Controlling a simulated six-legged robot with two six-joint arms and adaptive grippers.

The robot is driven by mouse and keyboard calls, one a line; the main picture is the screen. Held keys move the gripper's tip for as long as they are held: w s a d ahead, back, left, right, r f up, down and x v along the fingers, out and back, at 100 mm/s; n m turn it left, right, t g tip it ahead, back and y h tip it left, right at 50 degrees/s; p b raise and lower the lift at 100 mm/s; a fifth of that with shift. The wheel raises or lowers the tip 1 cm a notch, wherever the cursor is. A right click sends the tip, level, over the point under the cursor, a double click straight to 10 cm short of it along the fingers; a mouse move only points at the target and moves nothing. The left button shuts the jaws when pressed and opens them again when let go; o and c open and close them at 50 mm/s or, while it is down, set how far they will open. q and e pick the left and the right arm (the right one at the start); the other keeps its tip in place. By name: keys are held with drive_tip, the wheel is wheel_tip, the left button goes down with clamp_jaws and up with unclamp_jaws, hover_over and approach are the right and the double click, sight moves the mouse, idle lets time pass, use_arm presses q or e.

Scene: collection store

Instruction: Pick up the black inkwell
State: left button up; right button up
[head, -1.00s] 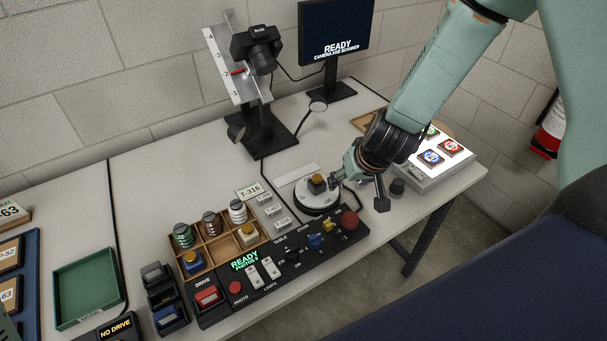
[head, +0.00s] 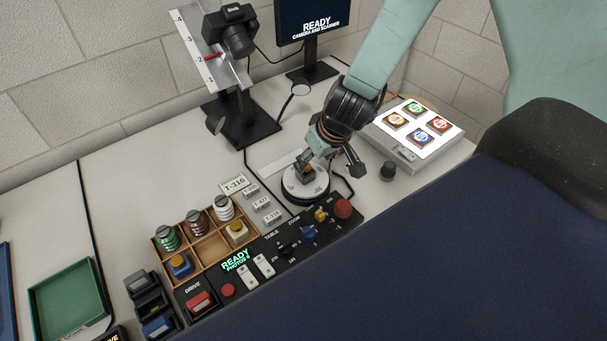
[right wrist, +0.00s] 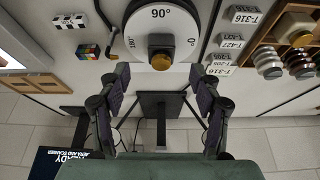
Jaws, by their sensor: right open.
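The black inkwell (head: 306,173), a dark block with a gold-brown cap, stands on the round white turntable (head: 291,186). In the right wrist view the inkwell (right wrist: 161,47) sits at the top centre, with its cap facing the camera. My right gripper (head: 329,163) is above the turntable's back right side, close to the inkwell. One finger partly covers the inkwell in the head view. In the right wrist view the fingers are spread wide and empty, with the inkwell just beyond the gap between their tips. My left gripper is not in view.
The control panel (head: 275,262) lies in front of the turntable. A wooden tray (head: 207,247) with spools and two other inkwells is to its left. A camera stand (head: 240,122) stands behind. A lit panel (head: 408,144) and a small black knob (head: 388,170) are to the right.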

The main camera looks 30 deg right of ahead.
sight(308, 167)
drive_tip(key=shift+b+x, duration=1.1)
drive_tip(key=shift+x, duration=0.35)
drive_tip(key=b+x, duration=0.2)
drive_tip(key=x, duration=0.1)
drive_tip(key=shift+w+a, duration=0.15)
drive_tip(key=shift+w, duration=0.1)
drive_tip(key=c, duration=1.3)
drive_tip(key=shift+r, duration=0.1)
